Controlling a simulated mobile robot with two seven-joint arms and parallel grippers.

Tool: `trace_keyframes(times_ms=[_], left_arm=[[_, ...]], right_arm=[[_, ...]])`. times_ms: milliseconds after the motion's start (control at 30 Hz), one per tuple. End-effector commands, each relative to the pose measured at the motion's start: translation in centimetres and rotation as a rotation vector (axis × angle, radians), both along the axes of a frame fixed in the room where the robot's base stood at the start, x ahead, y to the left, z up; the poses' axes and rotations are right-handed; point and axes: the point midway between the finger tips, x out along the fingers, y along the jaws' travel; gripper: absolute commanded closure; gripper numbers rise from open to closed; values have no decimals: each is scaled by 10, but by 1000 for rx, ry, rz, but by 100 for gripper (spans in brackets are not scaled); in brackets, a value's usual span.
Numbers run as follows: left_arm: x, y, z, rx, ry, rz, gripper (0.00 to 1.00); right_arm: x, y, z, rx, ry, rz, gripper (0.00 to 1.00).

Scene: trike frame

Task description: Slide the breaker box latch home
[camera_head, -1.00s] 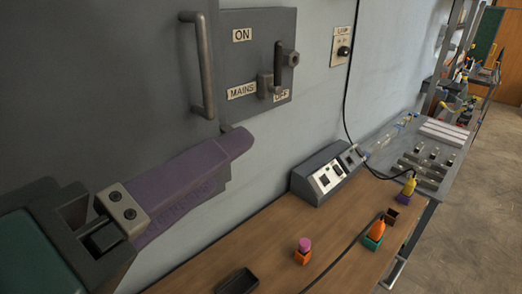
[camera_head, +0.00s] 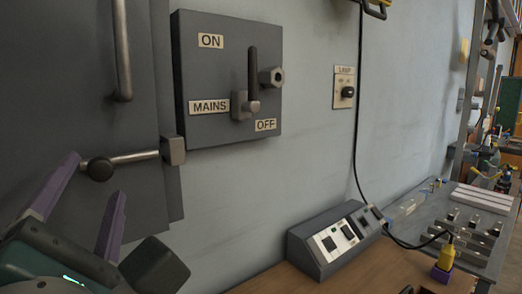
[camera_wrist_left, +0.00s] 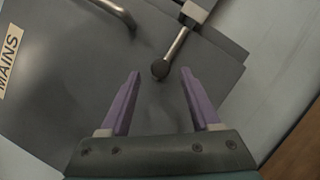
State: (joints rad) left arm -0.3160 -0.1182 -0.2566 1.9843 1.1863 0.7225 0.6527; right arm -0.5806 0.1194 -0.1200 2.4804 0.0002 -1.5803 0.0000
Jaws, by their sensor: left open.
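The latch is a metal rod (camera_head: 135,157) with a dark round knob (camera_head: 100,168) at its left end, on the grey breaker box door (camera_head: 60,90). Its right end meets a grey catch block (camera_head: 172,150) at the door's edge; I cannot tell how deep it sits. The wrist view also shows the knob (camera_wrist_left: 160,68), rod (camera_wrist_left: 177,43) and block (camera_wrist_left: 196,10). My left gripper (camera_head: 93,177) is open, with purple fingers. In the wrist view its fingertips (camera_wrist_left: 160,74) stand either side of the knob, with gaps on both sides. My right gripper is out of view.
A bar handle (camera_head: 122,50) stands out from the door above the latch. A switch panel (camera_head: 215,75) with a lever is to the right. Below are a wooden bench (camera_head: 330,285), a grey console (camera_head: 330,240) and a black cable (camera_head: 358,130).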

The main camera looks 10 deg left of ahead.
Motion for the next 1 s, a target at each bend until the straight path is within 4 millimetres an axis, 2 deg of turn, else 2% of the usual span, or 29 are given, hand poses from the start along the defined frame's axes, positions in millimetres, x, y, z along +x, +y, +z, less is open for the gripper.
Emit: trace_keyframes(times_ms=[33,233,600,1000], left_arm=[[9,5,7,4,-2,0,37],[31,18,10,4,0,-1,37],[38,23,9,2,1,-1,37],[37,22,10,2,1,-2,81]], right_arm=[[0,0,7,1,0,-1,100],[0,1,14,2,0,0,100],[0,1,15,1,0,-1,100],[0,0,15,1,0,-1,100]])
